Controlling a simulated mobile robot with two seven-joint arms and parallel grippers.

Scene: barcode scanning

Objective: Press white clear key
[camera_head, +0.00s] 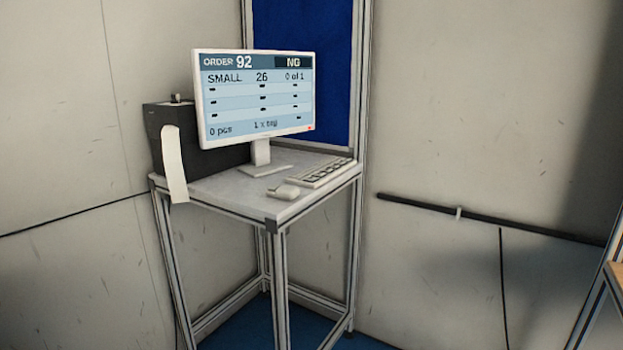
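A white keyboard (321,174) lies at the right rear of a small grey table (228,191). Its keys are too small here to tell a white clear key apart. A monitor (258,97) stands on the table and reads "ORDER 92", "NG", "SMALL 26", "0 of 1" and "0 pcs". Neither of my grippers is in view.
A white mouse (284,191) lies in front of the keyboard. A dark box-shaped printer (168,126) with a white paper strip (174,165) hanging down stands behind the monitor's left side. A blue panel (333,75) and pale walls close off the corner. A dark rail (488,220) runs along the right wall.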

